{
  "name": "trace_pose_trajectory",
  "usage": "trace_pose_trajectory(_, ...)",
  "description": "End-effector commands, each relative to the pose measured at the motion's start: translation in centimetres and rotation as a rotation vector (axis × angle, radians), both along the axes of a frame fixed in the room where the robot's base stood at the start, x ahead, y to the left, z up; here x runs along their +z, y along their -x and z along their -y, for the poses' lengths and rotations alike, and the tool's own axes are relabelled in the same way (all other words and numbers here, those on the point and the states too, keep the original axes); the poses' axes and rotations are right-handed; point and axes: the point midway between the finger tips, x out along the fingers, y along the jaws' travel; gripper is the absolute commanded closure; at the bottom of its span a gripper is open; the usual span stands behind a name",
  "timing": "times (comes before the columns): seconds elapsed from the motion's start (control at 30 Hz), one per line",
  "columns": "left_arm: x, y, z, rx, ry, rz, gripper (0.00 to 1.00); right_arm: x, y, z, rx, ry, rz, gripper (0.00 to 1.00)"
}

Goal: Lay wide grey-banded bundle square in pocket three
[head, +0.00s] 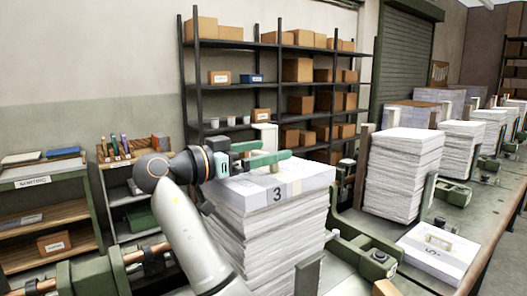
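A tall stack of white sheets (262,235) stands in the middle. The flat bundle on top (310,178) is marked 3 and has a grey band (291,188) across it. The pocket's floor is hidden under the stack.
A second tall stack (402,175) and more stacks line the bench to the right. A flat bundle marked 5 (437,250) lies near the bench's front edge. Shelves (235,45) stand behind.

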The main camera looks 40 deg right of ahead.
Motion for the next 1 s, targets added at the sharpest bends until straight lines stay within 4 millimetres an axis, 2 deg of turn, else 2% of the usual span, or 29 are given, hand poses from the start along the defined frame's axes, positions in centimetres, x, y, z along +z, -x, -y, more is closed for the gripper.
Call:
trace_pose_trajectory(0.2, 0.4, 0.0, 0.0, 0.0, 0.0, -0.001, 0.2, 0.5, 0.0, 0.0, 0.0, 0.001, 0.001, 0.0)
trace_pose_trajectory(0.27, 0.1, 0.0, 0.0, 0.0, 0.0, 0.0, 0.2, 0.2, -0.1, -0.6, 0.002, 0.0, 0.0, 0.0)
trace_pose_trajectory(0.7, -1.4, 0.0, 0.0, 0.0, 0.0, 0.0, 0.2, 0.2, -1.0, -9.4, 0.003, 0.0, 0.001, 0.0)
trace_pose_trajectory(0.83, -1.5, 0.1, 0.0, 0.0, 0.0, -0.001, 0.2, 0.3, -1.3, -11.0, 0.001, 0.0, 0.0, 0.0)
trace_pose_trajectory(1.0, -1.6, 0.1, 0.0, 0.0, 0.0, -0.001, 0.2, 0.3, -1.3, -11.9, 0.0, 0.0, 0.0, 0.0)
